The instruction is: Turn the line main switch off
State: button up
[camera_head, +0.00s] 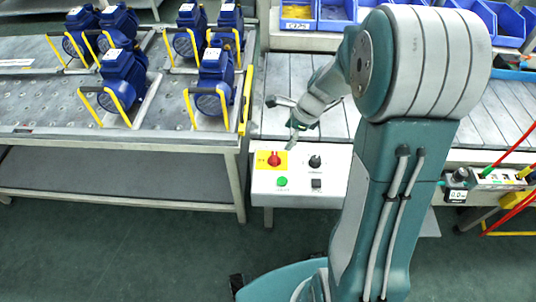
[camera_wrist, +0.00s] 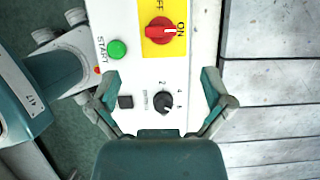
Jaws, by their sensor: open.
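The line main switch is a red rotary knob (camera_head: 274,159) on a yellow plate (camera_head: 263,164), at the upper left of a white control panel (camera_head: 299,195). In the wrist view the red knob (camera_wrist: 160,31) has its white mark toward the ON label (camera_wrist: 180,30); the OFF label is partly cut off at the top edge. My gripper (camera_head: 281,123) is open and empty above the panel. In the wrist view, the fingers of my gripper (camera_wrist: 161,75) are spread wide, and the red knob lies beyond the fingertips, apart from them.
The panel also holds a green START button (camera_wrist: 118,49), a black selector knob (camera_wrist: 165,103) and a black square button (camera_wrist: 125,101). A grey conveyor (camera_head: 290,80) lies behind the panel. Blue pumps (camera_head: 125,72) with yellow handles stand on the left table (camera_head: 40,110).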

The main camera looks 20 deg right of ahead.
aim_at(275, 156)
jog(key=x, duration=0.2)
jog(key=d+x, duration=0.1)
jog(key=x, duration=0.2)
jog(key=shift+f, duration=0.4)
jog(key=x, duration=0.2)
jog(key=a+x, duration=0.1)
jog(key=x, duration=0.1)
jog(key=shift+a+f, duration=0.1)
jog(key=shift+f, duration=0.1)
jog(key=shift+d, duration=0.25)
jog(key=shift+c, duration=0.6)
jog(key=c, duration=1)
